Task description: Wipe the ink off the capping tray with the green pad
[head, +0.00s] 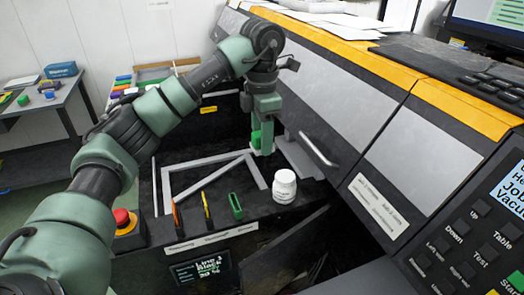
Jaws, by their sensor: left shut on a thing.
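My left gripper (264,150) points down inside the dark bay of the large machine. It is shut on the green pad (256,139), whose bright green side shows at the left of the fingers. A grey stepped part (296,157), which may be the capping tray, lies just right of the gripper. I cannot tell whether the pad touches it, and I see no ink on it clearly. The gripper hides part of that area. My right gripper is not in view.
A white bottle (284,187) stands on the front ledge. A green holder (236,206) and two slim upright tools (207,206) stand left of it. A red stop button (122,217) is farther left. The machine's long cover (340,100) borders the bay on the right.

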